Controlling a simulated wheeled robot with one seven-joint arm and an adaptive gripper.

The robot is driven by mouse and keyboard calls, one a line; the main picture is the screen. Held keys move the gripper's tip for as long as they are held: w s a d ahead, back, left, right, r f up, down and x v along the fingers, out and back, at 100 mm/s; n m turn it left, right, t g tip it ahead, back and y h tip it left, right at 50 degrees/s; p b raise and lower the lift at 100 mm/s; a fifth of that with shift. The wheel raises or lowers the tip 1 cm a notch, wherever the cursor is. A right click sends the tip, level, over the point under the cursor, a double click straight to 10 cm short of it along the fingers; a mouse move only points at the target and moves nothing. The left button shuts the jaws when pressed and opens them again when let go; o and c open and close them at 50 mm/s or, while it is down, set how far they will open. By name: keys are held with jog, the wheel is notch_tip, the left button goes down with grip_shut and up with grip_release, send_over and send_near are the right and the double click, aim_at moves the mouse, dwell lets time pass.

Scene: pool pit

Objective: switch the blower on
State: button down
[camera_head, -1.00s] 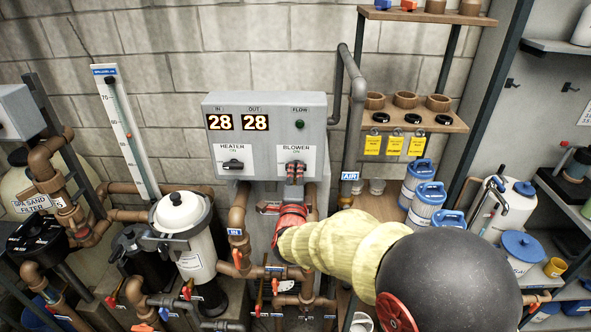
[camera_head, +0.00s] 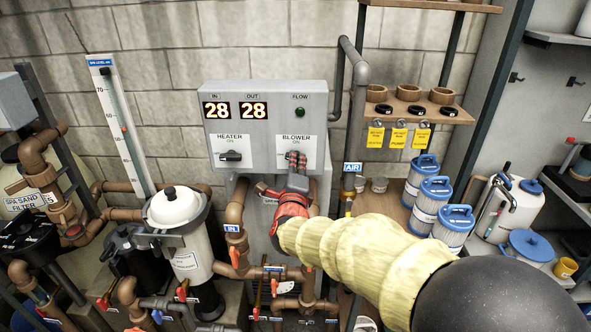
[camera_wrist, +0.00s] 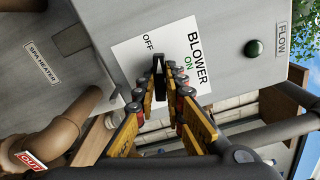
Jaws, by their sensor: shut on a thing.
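The grey control box (camera_head: 262,150) hangs on the block wall in the head view. Its blower switch is a black knob (camera_wrist: 158,78) on a white label (camera_wrist: 180,60) marked BLOWER, ON and OFF in the wrist view. My gripper (camera_head: 297,165) reaches up to this knob from below right and mostly hides it in the head view. In the wrist view my gripper's fingers (camera_wrist: 160,84) are closed on the knob's two sides. The knob's long side runs roughly up and down there, its upper end near OFF and ON; the exact setting is unclear.
The heater knob (camera_head: 231,156) sits left of the blower label on the same box. A dark green FLOW lamp (camera_head: 300,113) is above it. Pipes with red-handled valves (camera_head: 235,258) run below. A grey pipe (camera_head: 361,75) rises right of the box, beside shelves.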

jog(key=shift+f+m+b, duration=0.2)
jog(key=shift+m+b, duration=1.6)
jog(key=shift+b, duration=1.35)
jog(key=shift+f+m+b, duration=0.15)
jog(key=shift+m+b, duration=1.65)
jog(key=shift+b, duration=1.35)
jog(key=shift+r+m, duration=0.2)
jog(key=shift+m, duration=1)
jog(key=m, duration=0.5)
jog(key=shift+m, duration=0.3)
jog(key=c, duration=1.8)
grip_release()
jog(key=shift+r, duration=0.1)
jog(key=shift+o, duration=0.2)
jog(key=shift+s, duration=0.15)
jog(key=s, duration=0.6)
jog(key=shift+s+a, duration=0.15)
jog(key=shift+s, duration=0.25)
